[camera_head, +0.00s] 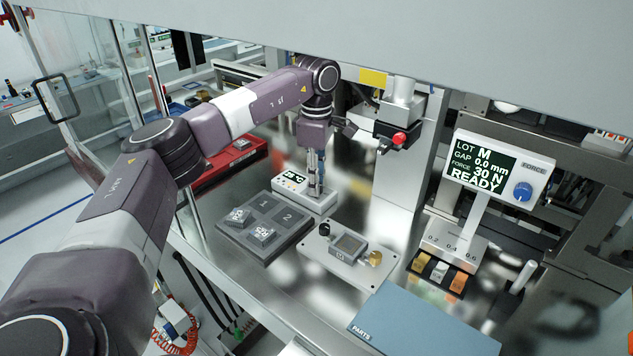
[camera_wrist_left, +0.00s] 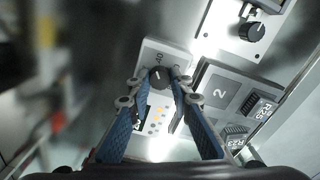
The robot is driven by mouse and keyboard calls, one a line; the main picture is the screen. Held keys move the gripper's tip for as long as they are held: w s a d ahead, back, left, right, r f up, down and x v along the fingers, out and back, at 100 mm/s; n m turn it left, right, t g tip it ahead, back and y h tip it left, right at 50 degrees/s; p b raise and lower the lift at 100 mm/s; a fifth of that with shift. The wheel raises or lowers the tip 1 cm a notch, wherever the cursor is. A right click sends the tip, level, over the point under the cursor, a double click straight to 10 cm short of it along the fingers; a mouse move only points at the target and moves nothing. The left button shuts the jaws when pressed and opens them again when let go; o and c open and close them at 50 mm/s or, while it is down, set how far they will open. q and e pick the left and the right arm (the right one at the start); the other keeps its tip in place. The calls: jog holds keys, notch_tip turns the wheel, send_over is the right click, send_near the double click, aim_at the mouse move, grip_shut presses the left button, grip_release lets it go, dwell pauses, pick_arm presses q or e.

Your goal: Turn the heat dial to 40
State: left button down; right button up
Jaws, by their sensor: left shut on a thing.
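The heater box (camera_head: 290,184) is white, with a small dark display whose reading looks like 26 °C, though it is small. Its heat dial (camera_wrist_left: 158,74) is a round black knob between my left fingertips in the left wrist view; in the head view the fingers hide it. A "40" mark shows beside the dial on the box's face. My left gripper (camera_head: 316,190) points down at the right end of the box. Its blue fingers (camera_wrist_left: 157,88) are shut on the dial from both sides. I cannot read the dial's pointer clearly. My right gripper is not in view.
A grey numbered tray (camera_head: 283,217) with small chips sits in front of the box. A plate with a socket and knobs (camera_head: 318,261) lies to the right. A machine head with a red knob (camera_head: 399,139) stands close to my wrist. A force display (camera_head: 490,170) stands far right.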

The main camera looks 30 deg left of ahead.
pick_arm(q)
jog(key=shift+w+r+m, duration=0.1)
jog(key=shift+m, duration=1.6)
jog(key=c, duration=1.7)
grip_release()
jog(key=shift+c, duration=0.2)
notch_tip(320, 180, up, 12)
